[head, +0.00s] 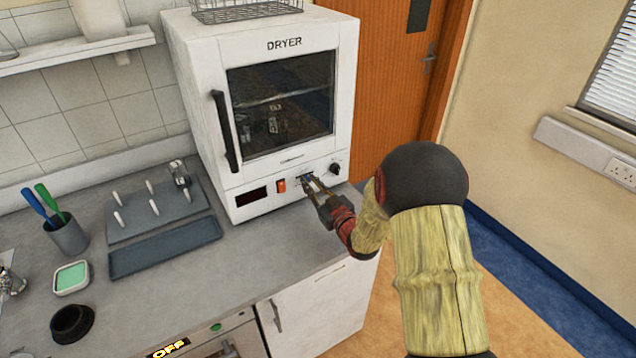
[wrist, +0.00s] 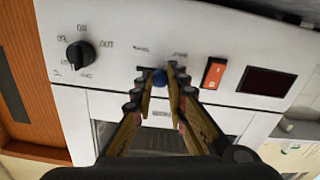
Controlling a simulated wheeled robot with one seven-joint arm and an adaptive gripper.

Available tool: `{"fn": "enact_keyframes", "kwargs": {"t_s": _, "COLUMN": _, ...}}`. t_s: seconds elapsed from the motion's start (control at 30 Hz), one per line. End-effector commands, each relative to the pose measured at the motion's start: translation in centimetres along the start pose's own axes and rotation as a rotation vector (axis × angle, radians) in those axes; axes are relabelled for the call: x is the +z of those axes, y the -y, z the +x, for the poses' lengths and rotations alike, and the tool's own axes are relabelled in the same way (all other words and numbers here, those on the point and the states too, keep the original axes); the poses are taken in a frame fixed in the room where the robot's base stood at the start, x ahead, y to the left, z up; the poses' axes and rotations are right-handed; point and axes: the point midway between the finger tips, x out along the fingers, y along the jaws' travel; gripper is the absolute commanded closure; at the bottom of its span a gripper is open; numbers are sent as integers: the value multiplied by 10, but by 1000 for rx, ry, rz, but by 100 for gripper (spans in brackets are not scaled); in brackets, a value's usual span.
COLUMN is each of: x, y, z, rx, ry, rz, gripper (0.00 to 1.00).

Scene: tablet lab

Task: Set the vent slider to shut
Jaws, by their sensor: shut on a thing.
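The white dryer (head: 289,102) stands on the counter with its door shut. Its lower front panel carries the vent slider, whose blue knob (wrist: 159,77) sits in a dark horizontal slot (wrist: 148,72) in the wrist view. My gripper (wrist: 160,80) is at the panel with its two fingertips on either side of the blue knob, shut on it. In the head view my gripper (head: 309,184) reaches the panel between the red switch and the black dial. The small labels by the slot are too blurred to read, and the fingers hide part of the slot.
A red switch (head: 282,186) and a dark display (head: 251,197) lie left of the slider in the head view, a black dial (head: 335,168) to its right. A peg rack (head: 158,222) and a grey tray (head: 165,247) occupy the counter at left.

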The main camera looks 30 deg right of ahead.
Motion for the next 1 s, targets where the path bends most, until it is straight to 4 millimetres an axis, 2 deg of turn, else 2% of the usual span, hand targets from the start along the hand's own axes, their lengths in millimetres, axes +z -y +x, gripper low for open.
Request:
{"fn": "enact_keyframes", "kwargs": {"t_s": 0.03, "x": -2, "y": 11, "z": 1, "rx": -5, "ry": -2, "rz": -1, "gripper": 100}}
{"fn": "enact_keyframes", "kwargs": {"t_s": 0.13, "x": -4, "y": 21, "z": 0, "rx": -4, "ry": -1, "rz": -1, "gripper": 100}}
{"fn": "enact_keyframes", "kwargs": {"t_s": 0.47, "x": -5, "y": 26, "z": -1, "rx": -5, "ry": 0, "rz": -1, "gripper": 100}}
{"fn": "enact_keyframes", "kwargs": {"t_s": 0.5, "x": -5, "y": 26, "z": -1, "rx": -6, "ry": 0, "rz": -1, "gripper": 84}}
{"fn": "enact_keyframes", "kwargs": {"t_s": 0.8, "x": -5, "y": 25, "z": 0, "rx": -4, "ry": -1, "rz": -1, "gripper": 67}}
{"fn": "enact_keyframes", "kwargs": {"t_s": 1.0, "x": -5, "y": 24, "z": 0, "rx": -2, "ry": -1, "rz": -1, "gripper": 66}}
